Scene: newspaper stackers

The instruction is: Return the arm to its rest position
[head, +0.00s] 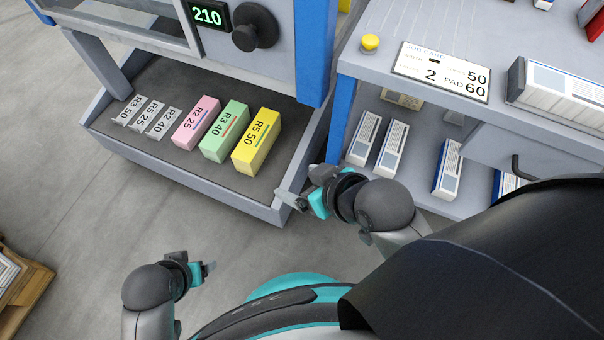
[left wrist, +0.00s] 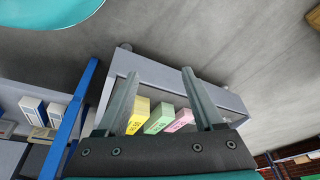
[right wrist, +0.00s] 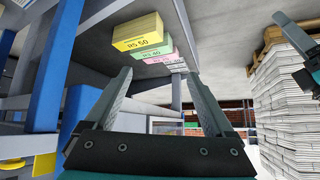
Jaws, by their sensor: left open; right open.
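My right gripper (head: 300,197) is in front of the right front corner of the low grey tray (head: 185,178), close to its edge; whether it touches cannot be told. In the right wrist view my right gripper (right wrist: 156,85) has its fingers apart with nothing between them. My left gripper (head: 205,270) is over the bare floor at the lower left of the head view. In the left wrist view my left gripper (left wrist: 158,82) shows two spread, empty fingers.
The tray holds pink (head: 195,123), green (head: 225,131) and yellow (head: 257,141) blocks and several flat grey labels. A shelf unit (head: 440,195) with bundles and a job card (head: 441,72) stands at right. A wooden pallet (head: 25,280) is at left. Floor between is clear.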

